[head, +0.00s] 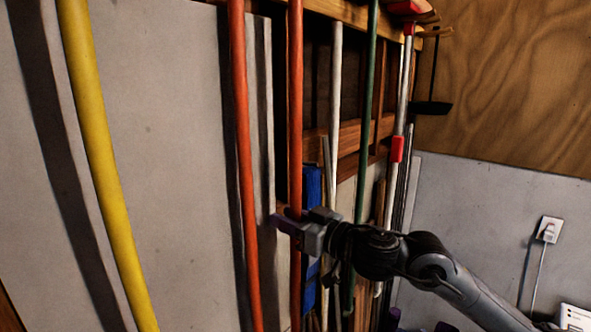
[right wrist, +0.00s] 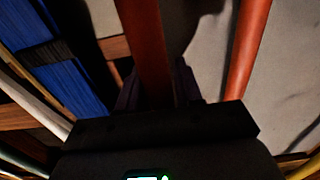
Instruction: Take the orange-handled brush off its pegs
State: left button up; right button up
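Two long orange-red handles stand upright against the wall, their tops and lower ends out of frame. The darker one (head: 295,110) is at the middle of the head view, and the brighter one (head: 241,130) stands to its left. No brush head or peg shows on either, so I cannot tell which belongs to the brush. My right gripper (head: 288,220) is at the darker handle. In the right wrist view this handle (right wrist: 144,40) runs between the dark fingers, which sit close against both sides. The brighter handle (right wrist: 246,50) passes outside them. My left gripper is not in view.
A yellow pole (head: 97,150) leans at the left. White (head: 335,90) and green (head: 369,90) poles and a blue object (head: 312,187) crowd just right of the gripper. Wooden rails lie behind. An outlet with a plug (head: 549,230) is on the right wall.

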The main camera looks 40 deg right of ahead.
grip_shut()
jog(key=shift+r, duration=0.1)
jog(key=shift+s+r, duration=0.1)
jog(key=shift+r, duration=0.05)
